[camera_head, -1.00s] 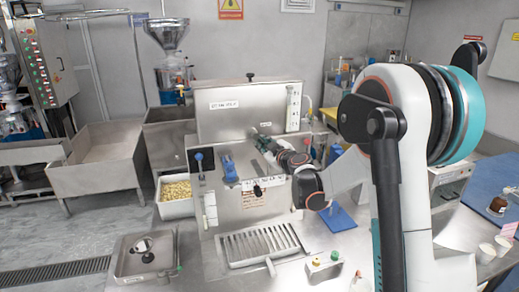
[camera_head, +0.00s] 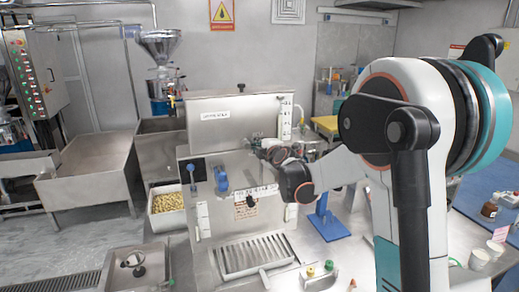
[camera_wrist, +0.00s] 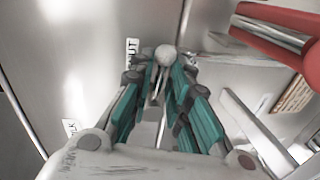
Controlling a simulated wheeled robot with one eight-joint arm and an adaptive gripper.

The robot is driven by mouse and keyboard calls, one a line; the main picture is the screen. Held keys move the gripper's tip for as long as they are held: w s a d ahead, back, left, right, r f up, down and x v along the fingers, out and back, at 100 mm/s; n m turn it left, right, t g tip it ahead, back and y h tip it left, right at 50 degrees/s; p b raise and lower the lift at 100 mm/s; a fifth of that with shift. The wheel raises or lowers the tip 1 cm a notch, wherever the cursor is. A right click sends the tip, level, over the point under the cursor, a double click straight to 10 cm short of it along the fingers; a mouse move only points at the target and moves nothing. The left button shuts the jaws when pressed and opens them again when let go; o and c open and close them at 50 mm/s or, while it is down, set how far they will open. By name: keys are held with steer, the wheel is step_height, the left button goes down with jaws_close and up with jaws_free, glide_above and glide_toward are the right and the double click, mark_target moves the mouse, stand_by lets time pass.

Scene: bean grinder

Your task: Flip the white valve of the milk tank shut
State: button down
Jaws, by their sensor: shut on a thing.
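The milk tank (camera_head: 225,160) is a steel box with a front panel and a drip grate. In the wrist view its steel wall (camera_wrist: 75,50) carries labels, one reading "OUT". The white valve (camera_wrist: 166,54) shows there as a pale round knob at my fingertips. My gripper (camera_wrist: 163,72), with teal fingers, is shut on it. In the head view my gripper (camera_head: 262,143) is at the tank's upper right, small and partly hidden by my arm. The valve cannot be made out in that view.
A red handle (camera_wrist: 280,35) is close on the right in the wrist view. A drip grate (camera_head: 252,255) lies below. A blue stand (camera_head: 325,222) is right of the tank. A bin of beans (camera_head: 168,203) is at left.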

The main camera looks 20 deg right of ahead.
steer(key=shift+r+n, duration=0.2)
steer(key=shift+n, duration=0.2)
stand_by(0.3)
steer(key=c, duration=1.5)
jaws_free()
steer(key=shift+a, duration=0.1)
steer(key=s, duration=0.4)
steer(key=s+r, duration=0.1)
steer(key=s, duration=0.3)
steer(key=s+r, duration=0.1)
steer(key=s, duration=0.2)
steer(key=shift+s+r, duration=0.2)
steer(key=shift+s, duration=0.2)
